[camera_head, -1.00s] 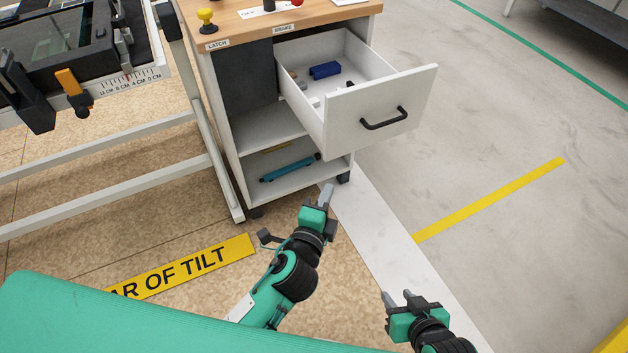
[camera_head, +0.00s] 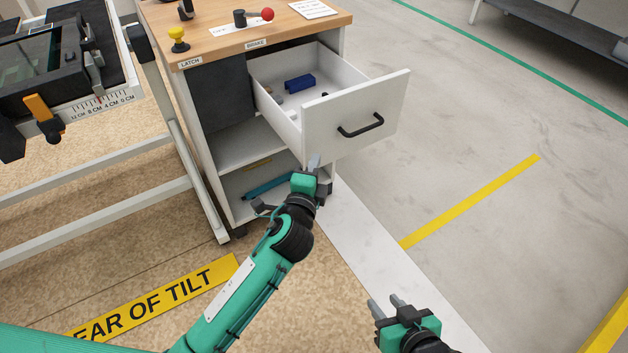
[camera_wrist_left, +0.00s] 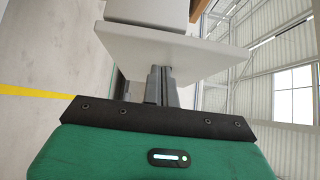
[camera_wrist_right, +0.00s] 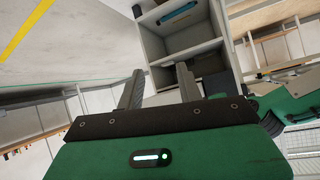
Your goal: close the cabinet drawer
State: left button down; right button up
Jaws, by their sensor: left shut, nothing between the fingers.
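The cabinet (camera_head: 207,130) stands ahead with its white drawer (camera_head: 354,113) pulled well out to the right. The drawer front has a black bar handle (camera_head: 360,126). A blue block (camera_head: 300,82) and small pieces lie inside the drawer. My left gripper (camera_head: 314,163) is shut and empty, just below the lower left of the drawer front. In the left wrist view its fingers (camera_wrist_left: 160,84) point at the white drawer panel (camera_wrist_left: 175,47); I cannot tell whether they touch it. My right gripper (camera_head: 385,305) is open and empty, low in the head view, away from the drawer.
The wooden top (camera_head: 225,35) carries a yellow knob (camera_head: 178,38) and a red-knobbed lever (camera_head: 267,14). A teal tool (camera_head: 268,186) lies on the lower shelf. A white-legged frame (camera_head: 180,170) stands at the left. The floor at the right is clear.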

pick_arm(q)
jog(key=shift+w+a, duration=0.7)
jog(key=shift+w, duration=0.25)
pick_arm(e)
jog(key=shift+a+r, duration=0.1)
jog(key=shift+a, duration=0.25)
